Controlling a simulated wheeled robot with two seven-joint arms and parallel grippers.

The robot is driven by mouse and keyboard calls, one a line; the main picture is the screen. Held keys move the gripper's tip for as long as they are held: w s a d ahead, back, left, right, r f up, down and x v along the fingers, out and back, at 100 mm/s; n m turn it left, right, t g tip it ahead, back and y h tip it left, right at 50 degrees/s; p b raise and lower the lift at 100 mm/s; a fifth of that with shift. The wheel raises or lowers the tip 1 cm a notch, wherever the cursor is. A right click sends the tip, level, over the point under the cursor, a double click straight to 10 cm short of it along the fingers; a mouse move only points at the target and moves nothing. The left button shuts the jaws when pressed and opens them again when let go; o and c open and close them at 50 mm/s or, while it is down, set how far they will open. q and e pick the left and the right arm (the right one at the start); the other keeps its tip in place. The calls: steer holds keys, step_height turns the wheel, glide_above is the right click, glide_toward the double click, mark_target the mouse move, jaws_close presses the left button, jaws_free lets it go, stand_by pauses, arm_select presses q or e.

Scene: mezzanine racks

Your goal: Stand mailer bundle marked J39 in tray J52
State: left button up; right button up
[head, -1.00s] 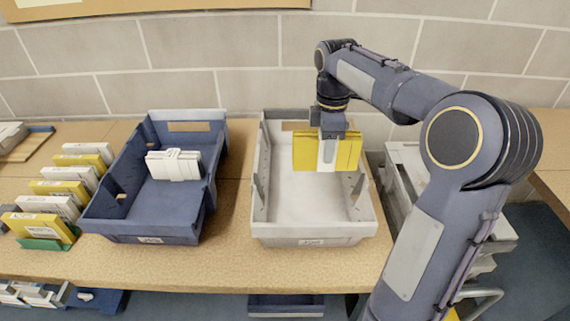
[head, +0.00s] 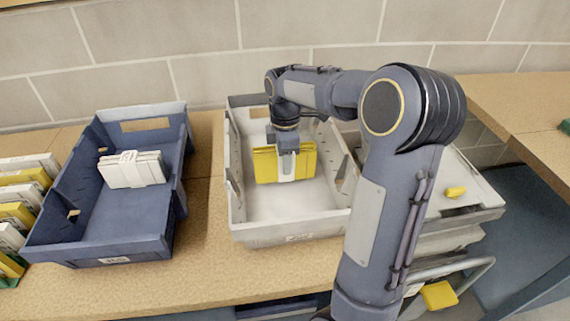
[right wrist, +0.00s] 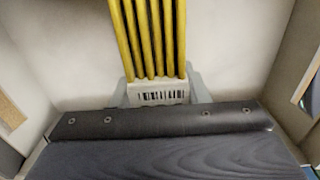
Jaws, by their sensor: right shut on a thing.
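A yellow mailer bundle (head: 265,166) with a white band is upright in my right gripper (head: 287,168), inside the outline of the light grey tray (head: 290,235). My right gripper is shut on the bundle from above. In the right wrist view, the yellow edges of the bundle (right wrist: 148,45) and a barcode label show between the fingers (right wrist: 162,92). I cannot tell whether its bottom touches the tray floor. The marks on the bundle and tray are too small to read. My left gripper is out of view.
A blue tray (head: 110,250) at the left holds a white banded bundle (head: 132,170). Several yellow and white mailers (head: 22,178) stand at the far left. A grey cart (head: 470,200) with a small yellow item (head: 456,192) stands right of the grey tray. Bench shows between the trays.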

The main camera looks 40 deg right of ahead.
steer(key=shift+f, duration=0.95)
steer(key=o, duration=1)
steer(key=shift+f, duration=0.15)
step_height(320, 180, up, 12)
steer(key=shift+r+p, duration=0.2)
steer(key=shift+p, duration=0.75)
